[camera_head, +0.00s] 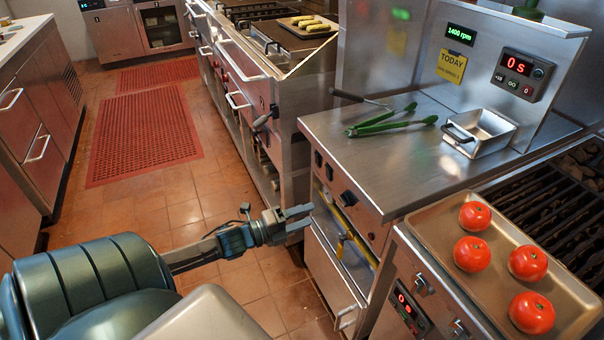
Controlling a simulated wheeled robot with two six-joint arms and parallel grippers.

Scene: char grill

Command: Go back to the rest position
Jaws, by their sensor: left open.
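My left gripper (298,219) is in the lower middle of the head view, at the end of my left arm, which comes in from the lower left. Its jaws are open and empty, pointing right. It hangs over the tiled floor, just left of the steel counter unit's front, below the counter top. I cannot tell whether it touches the unit. My right gripper is not in view.
Tomatoes (472,254) sit on a metal tray (437,228) at the lower right, beside the grill grate (560,215). Green tongs (385,125) and a small steel pan (490,127) lie on the counter (350,145). Red mats (140,130) cover part of the open floor.

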